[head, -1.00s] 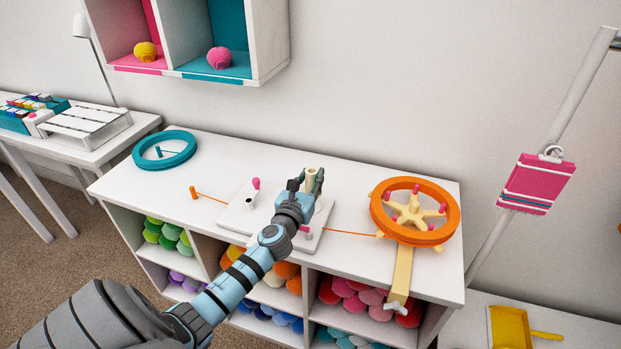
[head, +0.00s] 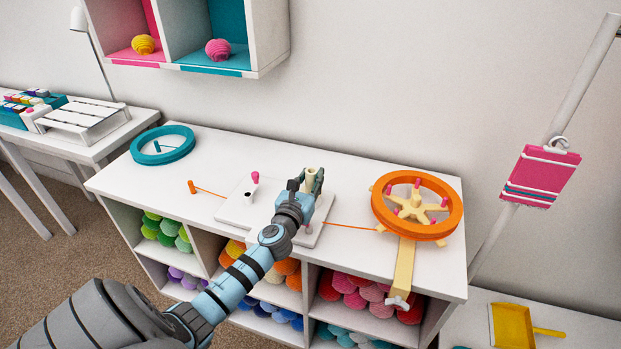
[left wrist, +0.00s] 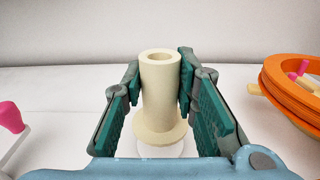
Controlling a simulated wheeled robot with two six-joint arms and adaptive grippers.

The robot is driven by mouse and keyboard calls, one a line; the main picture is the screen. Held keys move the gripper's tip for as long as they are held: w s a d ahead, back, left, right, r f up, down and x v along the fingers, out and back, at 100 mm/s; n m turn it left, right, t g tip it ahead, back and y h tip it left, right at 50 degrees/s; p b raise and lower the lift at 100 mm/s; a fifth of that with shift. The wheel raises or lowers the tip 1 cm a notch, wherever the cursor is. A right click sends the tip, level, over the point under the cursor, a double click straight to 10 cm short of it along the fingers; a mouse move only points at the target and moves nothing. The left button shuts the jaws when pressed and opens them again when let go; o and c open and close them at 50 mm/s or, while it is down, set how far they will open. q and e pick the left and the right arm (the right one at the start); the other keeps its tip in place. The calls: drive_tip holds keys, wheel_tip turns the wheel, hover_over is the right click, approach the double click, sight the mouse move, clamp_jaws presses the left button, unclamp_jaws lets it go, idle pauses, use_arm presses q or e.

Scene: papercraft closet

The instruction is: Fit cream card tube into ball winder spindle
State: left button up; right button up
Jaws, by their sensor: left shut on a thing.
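The cream card tube (left wrist: 160,92) stands upright between the jaws of my left gripper (left wrist: 160,100), with its flared rim at the bottom. In the head view the tube (head: 311,178) shows between the fingers of my left gripper (head: 312,182), above the white ball winder base (head: 236,213). A white round part, likely the spindle (left wrist: 161,147), shows just under the tube's rim in the left wrist view. I cannot tell whether the tube is seated on it or just above it. My right gripper is not in view.
An orange wheel (head: 456,210) on a cream stand is at the right of the white table (head: 345,255). A teal ring (head: 185,149) lies at the left. A pink knob (head: 255,177) rises from the winder. An orange yarn (head: 350,227) runs to the wheel.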

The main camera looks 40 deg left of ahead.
use_arm(q)
drive_tip(key=shift+f+b, duration=0.35)
drive_tip(key=shift+f, duration=0.15)
drive_tip(key=o, duration=0.9)
drive_tip(key=shift+r, duration=0.1)
drive_tip(key=v, duration=1.2)
drive_tip(key=shift+s, duration=0.1)
